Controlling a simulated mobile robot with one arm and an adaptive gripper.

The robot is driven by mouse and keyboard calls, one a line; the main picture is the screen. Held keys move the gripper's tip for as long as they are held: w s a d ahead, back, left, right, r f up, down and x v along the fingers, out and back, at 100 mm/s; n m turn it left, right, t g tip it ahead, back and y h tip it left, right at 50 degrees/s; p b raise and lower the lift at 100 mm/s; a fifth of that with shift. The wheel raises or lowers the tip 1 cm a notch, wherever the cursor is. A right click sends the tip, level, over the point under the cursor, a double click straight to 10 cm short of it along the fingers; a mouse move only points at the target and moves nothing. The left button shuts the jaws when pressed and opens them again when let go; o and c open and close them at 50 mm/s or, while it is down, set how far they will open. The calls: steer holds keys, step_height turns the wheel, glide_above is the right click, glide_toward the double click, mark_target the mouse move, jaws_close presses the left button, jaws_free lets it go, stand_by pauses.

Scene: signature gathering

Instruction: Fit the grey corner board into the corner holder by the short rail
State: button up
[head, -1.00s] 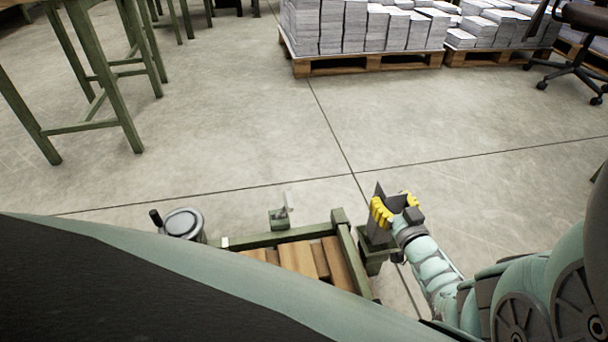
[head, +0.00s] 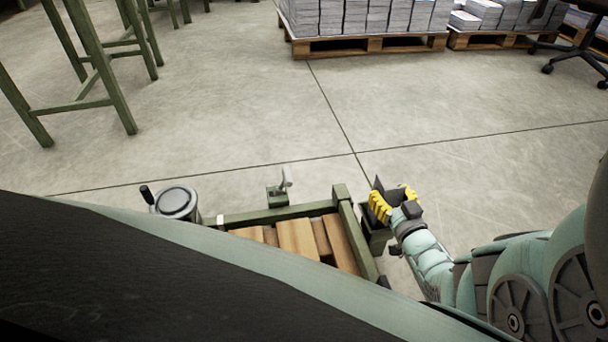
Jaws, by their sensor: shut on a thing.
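My gripper (head: 391,203) has yellow fingers and is shut on the dark grey corner board (head: 378,184), whose upper tip shows above the fingers. The board stands roughly upright over the green corner holder (head: 374,243), a box-like piece fixed outside the right corner of a green frame. The short rail (head: 356,240) of the frame runs beside the holder, to its left. The board's lower part is mostly hidden by the fingers, and I cannot tell how deep it sits in the holder.
Wooden blocks (head: 297,238) lie inside the green frame. Pallets (head: 370,44) with paper stacks and green table legs (head: 107,80) stand further off. The floor between is clear.

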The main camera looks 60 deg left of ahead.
steer(key=shift+f, duration=0.35)
steer(key=o, duration=1.4)
steer(key=shift+r, duration=0.15)
